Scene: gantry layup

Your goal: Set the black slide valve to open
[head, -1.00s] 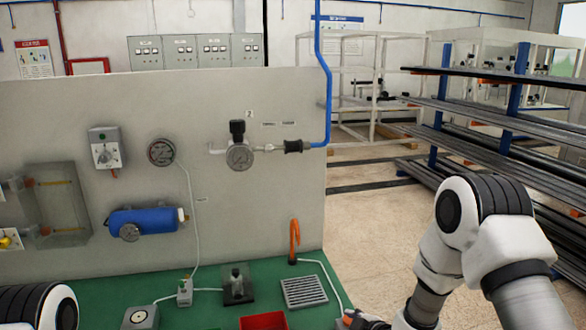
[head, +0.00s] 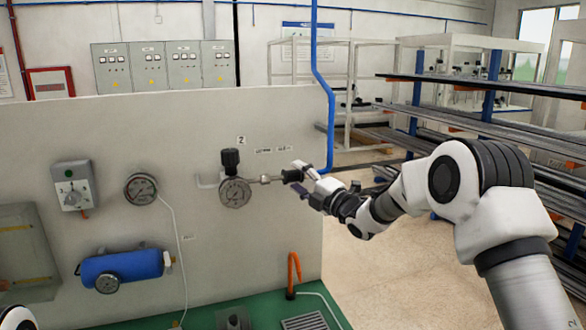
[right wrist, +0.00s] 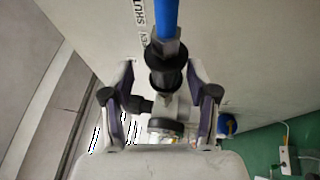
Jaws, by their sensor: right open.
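The black slide valve (head: 291,175) is a dark sleeve on the thin metal pipe between the round gauge and the blue pipe on the grey panel. It also shows in the right wrist view (right wrist: 166,77), as a ribbed black collar below the blue pipe end. My right gripper (head: 302,179) is open at the valve, with its fingers on either side of it. In the right wrist view the fingers stand apart from the collar, with gaps on both sides. My left gripper is out of view.
A gauge (head: 235,192) with a black knob sits left of the valve. A blue pipe (head: 331,110) rises on its right. Small labels (head: 273,150) are above, and "SHUT" lettering shows in the right wrist view. Below are a blue cylinder (head: 122,266) and an orange hook (head: 293,274).

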